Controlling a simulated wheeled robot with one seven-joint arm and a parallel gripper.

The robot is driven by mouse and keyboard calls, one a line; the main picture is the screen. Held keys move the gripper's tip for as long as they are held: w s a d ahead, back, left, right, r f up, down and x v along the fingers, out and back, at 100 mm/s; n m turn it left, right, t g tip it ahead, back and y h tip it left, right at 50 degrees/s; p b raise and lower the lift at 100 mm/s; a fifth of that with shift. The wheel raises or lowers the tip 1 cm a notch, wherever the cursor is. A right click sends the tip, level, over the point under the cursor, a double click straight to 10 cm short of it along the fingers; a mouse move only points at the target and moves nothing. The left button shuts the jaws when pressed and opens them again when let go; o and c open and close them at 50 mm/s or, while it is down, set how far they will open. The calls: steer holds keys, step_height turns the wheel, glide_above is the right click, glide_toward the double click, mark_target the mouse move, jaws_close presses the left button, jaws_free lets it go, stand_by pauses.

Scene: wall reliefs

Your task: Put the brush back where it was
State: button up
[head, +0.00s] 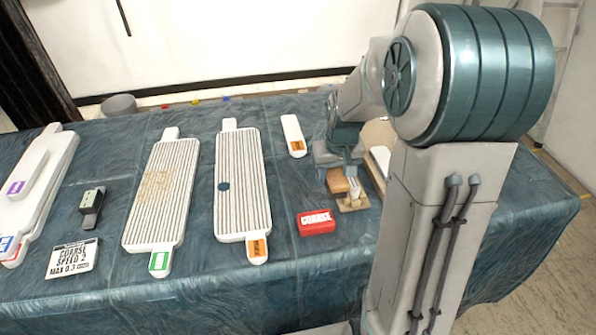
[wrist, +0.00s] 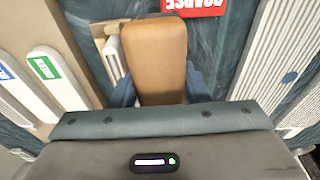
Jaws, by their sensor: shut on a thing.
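The brush, seen as a tan wooden block (wrist: 157,52), sits between the two blue fingers of my gripper (wrist: 158,92) in the wrist view. My gripper is shut on it. In the head view the brown block (head: 338,184) shows just below my gripper (head: 340,168), above or beside a small beige pad (head: 353,204) on the table. The pad also shows left of the block in the wrist view, with a white piece (wrist: 114,55) on it. The brush's underside is hidden, and I cannot tell whether it touches the table or pad.
A red COARSE block (head: 317,222) lies close by. A white orange-labelled tab (head: 293,135) lies behind. White tabs with green (wrist: 52,85) and blue labels lie at left in the wrist view.

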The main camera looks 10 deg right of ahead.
steer(key=shift+w, duration=0.3)
steer(key=shift+w+a, duration=0.1)
steer(key=shift+w, duration=0.25)
steer(key=p, duration=0.2)
glide_above(303, 183)
steer(key=f, duration=0.6)
steer(key=shift+s+f, duration=0.25)
steer(key=shift+f, duration=2.1)
steer(key=shift+f, duration=0.1)
steer(key=shift+f, duration=0.15)
steer(key=o, duration=0.9)
steer(key=shift+o, duration=0.2)
steer(key=shift+r, duration=0.2)
